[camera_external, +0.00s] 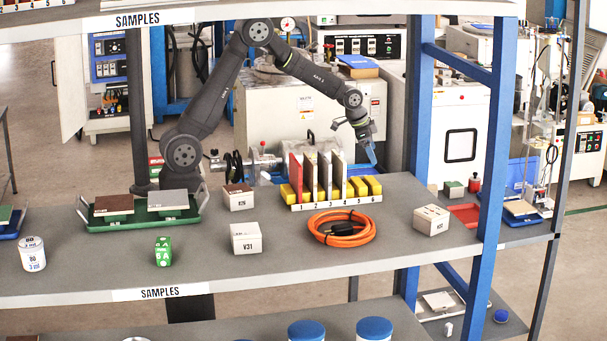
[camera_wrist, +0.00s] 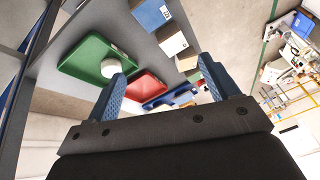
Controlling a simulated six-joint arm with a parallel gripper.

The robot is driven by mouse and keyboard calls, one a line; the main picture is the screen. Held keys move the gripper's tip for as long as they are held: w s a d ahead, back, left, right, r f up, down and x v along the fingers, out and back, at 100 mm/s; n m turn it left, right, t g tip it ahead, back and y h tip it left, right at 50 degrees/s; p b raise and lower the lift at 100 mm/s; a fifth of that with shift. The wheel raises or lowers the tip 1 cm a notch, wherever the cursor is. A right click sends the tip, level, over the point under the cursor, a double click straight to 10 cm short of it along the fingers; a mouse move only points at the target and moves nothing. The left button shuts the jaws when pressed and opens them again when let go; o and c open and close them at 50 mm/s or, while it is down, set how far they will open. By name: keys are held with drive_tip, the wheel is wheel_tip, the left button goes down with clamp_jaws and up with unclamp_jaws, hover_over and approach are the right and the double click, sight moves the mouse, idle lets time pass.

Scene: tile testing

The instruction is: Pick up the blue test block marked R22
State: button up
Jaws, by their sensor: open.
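A blue block (camera_wrist: 150,14) with a white label shows at the top of the wrist view, beside a row of other blocks. Its marking is too small to read. I cannot make out a matching blue block on the sample shelf in the external view. My gripper (camera_wrist: 162,68) is open and empty, its two blue fingers spread apart, with the blue block beyond their tips. In the external view my gripper (camera_external: 372,156) hangs in the air behind the rack of upright tiles, pointing down, clear of the shelf.
The sample shelf (camera_external: 330,262) holds a tile rack (camera_external: 335,200), a coiled orange cable (camera_external: 341,229), a block marked V31 (camera_external: 246,239) and a white block (camera_external: 431,220). A green tray (camera_wrist: 85,62) and a red tray (camera_wrist: 147,86) show in the wrist view. A blue post (camera_external: 492,150) stands at right.

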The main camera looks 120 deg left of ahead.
drive_tip(key=f+n, duration=0.1)
drive_tip(key=f, duration=0.3)
drive_tip(key=a+f+n, duration=0.1)
drive_tip(key=f, duration=0.3)
drive_tip(key=f+n, duration=0.1)
drive_tip(key=f, duration=0.3)
drive_tip(key=shift+s+a+f+n+h, duration=0.15)
drive_tip(key=shift+f+n+h, duration=0.15)
drive_tip(key=shift+a+x, duration=0.2)
drive_tip(key=shift+x, duration=2.7)
drive_tip(key=shift+r, duration=0.15)
drive_tip(key=shift+c, duration=0.4)
drive_tip(key=c, duration=1.2)
drive_tip(key=shift+c, duration=0.2)
drive_tip(key=shift+r, duration=0.15)
